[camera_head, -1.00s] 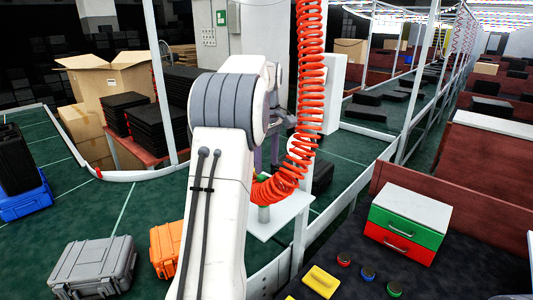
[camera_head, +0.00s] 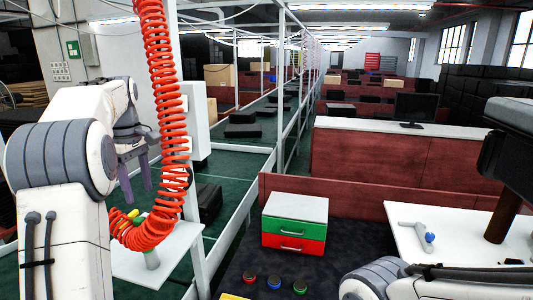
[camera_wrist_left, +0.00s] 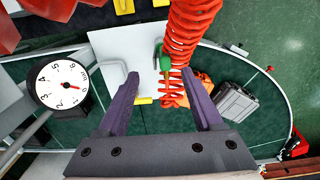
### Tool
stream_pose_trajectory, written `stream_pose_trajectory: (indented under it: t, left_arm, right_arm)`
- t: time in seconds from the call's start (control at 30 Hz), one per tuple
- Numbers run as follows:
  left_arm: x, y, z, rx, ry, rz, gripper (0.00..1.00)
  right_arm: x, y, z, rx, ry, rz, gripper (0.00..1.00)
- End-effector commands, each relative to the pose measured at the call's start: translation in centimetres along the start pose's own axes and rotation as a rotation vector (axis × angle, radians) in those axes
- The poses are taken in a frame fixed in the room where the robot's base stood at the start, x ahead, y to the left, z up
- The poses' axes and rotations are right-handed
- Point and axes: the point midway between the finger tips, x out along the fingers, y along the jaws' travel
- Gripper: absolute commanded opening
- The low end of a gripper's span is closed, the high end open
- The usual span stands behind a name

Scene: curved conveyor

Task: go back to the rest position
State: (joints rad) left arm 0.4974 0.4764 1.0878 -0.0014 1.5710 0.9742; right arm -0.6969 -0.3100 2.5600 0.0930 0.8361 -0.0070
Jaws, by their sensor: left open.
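My left gripper (camera_head: 138,188) hangs at the left of the head view, its two purple fingers pointing down. In the left wrist view the left gripper (camera_wrist_left: 157,75) has its fingers wide apart with nothing between them in its grasp. The red coiled hose (camera_head: 165,110) hangs just right of it in the head view. In the wrist view the hose (camera_wrist_left: 190,35) shows beyond the fingers; I cannot tell whether they touch it. My right arm shows only in part at the lower right; its gripper is out of view.
A white cabinet with green and red drawers (camera_head: 295,223) stands on the dark table, with several small coloured discs (camera_head: 274,282) in front. A small white table (camera_head: 160,262) is below the hose. A white handheld device (camera_head: 418,234) lies on the right-hand table. A gauge (camera_wrist_left: 62,86) shows in the wrist view.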

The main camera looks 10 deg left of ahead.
Motion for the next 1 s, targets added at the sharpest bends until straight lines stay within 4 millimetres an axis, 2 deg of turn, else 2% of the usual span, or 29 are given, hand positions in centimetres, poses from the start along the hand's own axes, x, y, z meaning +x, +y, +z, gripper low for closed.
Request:
stream_pose_trajectory:
  t: [0.07, 0.17, 0.27, 0.3, 0.33, 0.4, 0.47, 0.5, 0.57, 0.6, 0.7, 0.8, 0.9, 1.0]
  left_arm:
    - [0.7, 0.6, 2.3, 0.076, -0.003, 0.002, 0.68]
    - [2.4, 1.4, 7.5, 0.258, -0.008, 0.01, 0.68]
    - [4.7, 1.2, 14.7, 0.515, -0.015, 0.022, 0.68]
    - [5.8, 0.7, 17.5, 0.625, -0.017, 0.028, 0.68]
    - [6.5, 0.1, 19.6, 0.707, -0.019, 0.033, 0.68]
    - [8.6, -1.7, 24.3, 0.897, -0.023, 0.042, 0.68]
    - [10.4, -3.8, 27.9, 1.062, -0.028, 0.051, 0.68]
    - [11.7, -5.5, 30.2, 1.173, -0.031, 0.056, 0.68]
    - [13.8, -8.3, 33.1, 1.34, -0.035, 0.065, 0.68]
    - [15.2, -10.4, 34.8, 1.451, -0.037, 0.071, 0.68]
    - [18.6, -15.5, 37.6, 1.701, -0.043, 0.084, 0.68]
    - [21.3, -19.7, 38.8, 1.898, -0.048, 0.093, 0.68]
    - [23.1, -22.4, 39.1, 2.028, -0.049, 0.101, 0.68]
    - [23.9, -23.8, 39.1, 2.093, -0.05, 0.104, 0.68]
  right_arm:
    - [0.6, 0.0, 0.0, 0.0, 0.0, 0.0, 0.53]
    - [1.7, 0.1, 0.1, 0.001, 0.0, 0.0, 0.53]
    - [3.1, 0.2, 0.2, 0.002, 0.0, 0.0, 0.53]
    - [3.6, 0.3, 0.2, 0.003, 0.0, 0.0, 0.53]
    - [4.0, 0.3, 0.2, 0.003, 0.0, 0.0, 0.53]
    - [4.9, 0.3, 0.3, 0.004, 0.0, 0.0, 0.53]
    - [5.7, 0.4, 0.3, 0.004, 0.0, 0.0, 0.53]
    - [6.2, 0.5, 0.3, 0.005, 0.0, 0.0, 0.53]
    - [7.0, 0.5, 0.4, 0.005, 0.0, 0.0, 0.53]
    - [7.5, 0.5, 0.4, 0.006, 0.0, 0.0, 0.53]
    - [8.6, 0.6, 0.5, 0.007, 0.0, 0.0, 0.53]
    - [9.4, 0.7, 0.5, 0.008, 0.0, 0.0, 0.53]
    - [9.8, 0.7, 0.5, 0.008, 0.0, 0.0, 0.53]
    - [10.0, 0.7, 0.5, 0.008, 0.0, 0.0, 0.53]
